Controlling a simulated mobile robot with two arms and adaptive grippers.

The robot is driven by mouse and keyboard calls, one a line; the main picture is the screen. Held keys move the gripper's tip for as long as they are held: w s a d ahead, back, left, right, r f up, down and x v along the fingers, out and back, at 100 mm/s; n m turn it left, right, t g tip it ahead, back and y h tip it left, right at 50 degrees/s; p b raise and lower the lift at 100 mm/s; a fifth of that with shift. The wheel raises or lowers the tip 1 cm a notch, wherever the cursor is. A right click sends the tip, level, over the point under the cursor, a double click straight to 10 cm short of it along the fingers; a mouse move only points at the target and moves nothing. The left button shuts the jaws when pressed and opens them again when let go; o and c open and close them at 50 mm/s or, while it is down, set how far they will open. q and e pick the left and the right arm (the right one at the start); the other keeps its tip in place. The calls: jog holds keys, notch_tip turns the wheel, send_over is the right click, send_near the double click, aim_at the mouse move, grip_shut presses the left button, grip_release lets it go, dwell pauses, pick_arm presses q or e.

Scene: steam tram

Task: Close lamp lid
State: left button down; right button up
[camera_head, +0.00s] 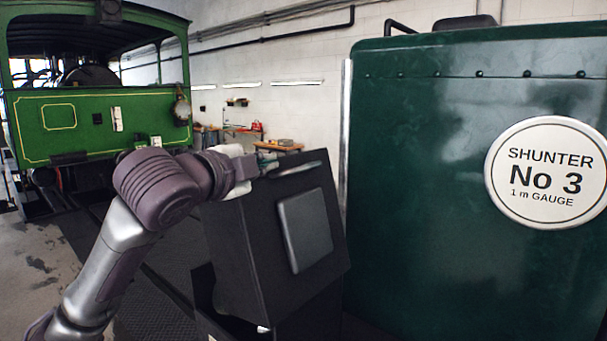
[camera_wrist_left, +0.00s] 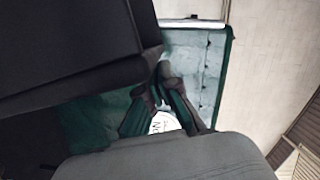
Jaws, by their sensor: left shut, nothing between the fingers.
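The lamp is a black box (camera_head: 238,255) with a raised grey square panel (camera_head: 304,230) on its face, standing in front of the green cab side. A dark slab with a slot, seemingly the lid (camera_head: 312,163), is at its top; how far open it stands I cannot tell. My left gripper (camera_head: 266,165) is at the top left edge of the lamp, partly hidden; contact is unclear. In the left wrist view its fingers (camera_wrist_left: 164,76) are shut and empty, beside a large black surface (camera_wrist_left: 60,70), probably the lamp. My right gripper is out of view.
A dark green cab side (camera_head: 430,200) with a round "SHUNTER No 3" plate (camera_head: 545,172) fills the right, close to the lamp. A green tram (camera_head: 85,125) stands at the back left. A bench (camera_head: 280,147) is by the white wall. Floor shows at the left.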

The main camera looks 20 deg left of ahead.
pick_arm(q)
jog(key=w+a+f+n, duration=0.2)
jog(key=a, duration=0.3)
jog(key=n+g+h+b, duration=0.2)
jog(key=n+b, duration=0.2)
jog(key=n, duration=0.3)
send_over(208, 262)
jog(key=s+d, duration=0.1)
jog(key=d, duration=0.2)
notch_tip(208, 262, down, 13)
jog(key=a+f+n+b, duration=0.1)
jog(key=f, duration=0.2)
jog(key=a+f+b, duration=0.1)
jog(key=f, duration=0.1)
jog(key=w+a+f+n+h+b, duration=0.1)
jog(key=f, duration=0.2)
jog(key=shift+f+n+g, duration=0.3)
jog(key=shift+g, duration=0.1)
jog(key=shift+a+f+n+b, duration=0.1)
jog(key=shift+f+n+b, duration=0.2)
jog(key=shift+f, duration=0.7)
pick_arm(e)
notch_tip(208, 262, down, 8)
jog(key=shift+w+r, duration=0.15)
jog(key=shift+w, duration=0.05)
